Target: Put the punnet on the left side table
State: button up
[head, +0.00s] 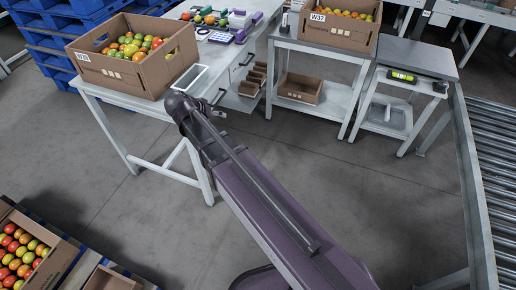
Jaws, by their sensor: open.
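The left side table (150,107) is a white-topped bench at the upper left. A white-rimmed rectangular frame or tray (203,79) lies near its front right edge; I cannot tell whether it is a punnet. No punnet can be picked out for certain. My arm reaches up from the bottom right to the table's front edge. My gripper (217,104) shows only in small part at the arm's far end, apparently empty; its fingertips are mostly hidden.
A cardboard box of tomatoes (137,52) stands on the table's left. Another box (338,33) sits on a grey cart with an open carton (301,88) below. A small stand (410,84) holds a green-yellow device. A roller conveyor (497,150) runs at right; tomato crates fill the lower left.

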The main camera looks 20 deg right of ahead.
jog(key=s+d+f+n+g+y, duration=0.2)
jog(key=s+d+y, duration=0.1)
jog(key=s+d, duration=0.3)
jog(key=s+d+f+n+g+y, duration=0.2)
jog(key=s+d, duration=0.3)
jog(key=s, duration=0.4)
jog(key=shift+d+f+n+g+y, duration=0.35)
jog(key=shift+n+y, duration=0.25)
jog(key=shift+y, duration=0.2)
jog(key=shift+w, duration=0.1)
